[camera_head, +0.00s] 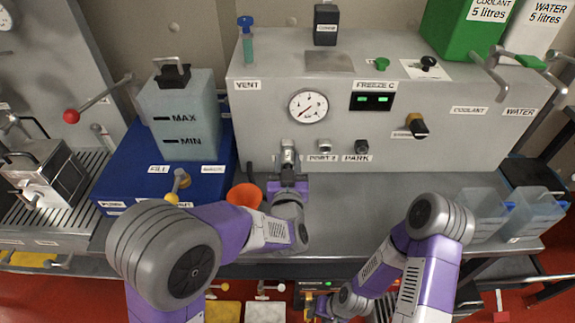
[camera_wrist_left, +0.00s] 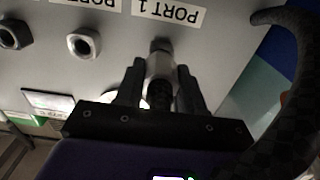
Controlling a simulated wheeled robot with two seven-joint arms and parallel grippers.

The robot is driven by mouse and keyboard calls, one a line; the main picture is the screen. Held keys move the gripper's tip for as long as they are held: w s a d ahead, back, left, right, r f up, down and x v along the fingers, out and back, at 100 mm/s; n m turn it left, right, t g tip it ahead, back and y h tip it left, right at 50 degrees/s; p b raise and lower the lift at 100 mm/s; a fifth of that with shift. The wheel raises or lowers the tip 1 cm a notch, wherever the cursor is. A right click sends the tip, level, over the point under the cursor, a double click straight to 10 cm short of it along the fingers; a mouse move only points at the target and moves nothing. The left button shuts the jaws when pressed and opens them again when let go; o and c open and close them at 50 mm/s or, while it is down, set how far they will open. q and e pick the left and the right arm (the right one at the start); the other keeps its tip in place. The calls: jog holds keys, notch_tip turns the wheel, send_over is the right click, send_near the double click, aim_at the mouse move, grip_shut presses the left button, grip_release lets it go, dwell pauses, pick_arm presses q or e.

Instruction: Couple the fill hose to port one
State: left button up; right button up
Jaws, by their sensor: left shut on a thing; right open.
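My left gripper (camera_head: 288,168) is at the grey panel, just left of the PORT 2 fitting (camera_head: 325,146). In the left wrist view the gripper (camera_wrist_left: 162,88) is shut on a grey metal hose coupling (camera_wrist_left: 160,66). The coupling points at the panel under the PORT 1 label (camera_wrist_left: 170,12). Port one itself is hidden behind the coupling, so I cannot tell whether it is locked on. The dark braided fill hose (camera_wrist_left: 290,85) curves along the right of the wrist view. My right gripper (camera_head: 318,305) is open, low at the table's front edge.
The PARK fitting (camera_head: 362,147) is right of port 2. A gauge (camera_head: 308,106) sits above the ports. A blue base with a grey tank (camera_head: 182,115) stands left, and an orange funnel (camera_head: 244,196) is close beside my left gripper. Clear bins (camera_head: 535,212) stand right.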

pick_arm(q)
jog(key=shift+w, duration=0.15)
jog(key=o, duration=1.3)
jog(key=shift+c, duration=0.2)
jog(key=s, duration=0.7)
jog(key=shift+s+p, duration=0.25)
jog(key=shift+p, duration=0.2)
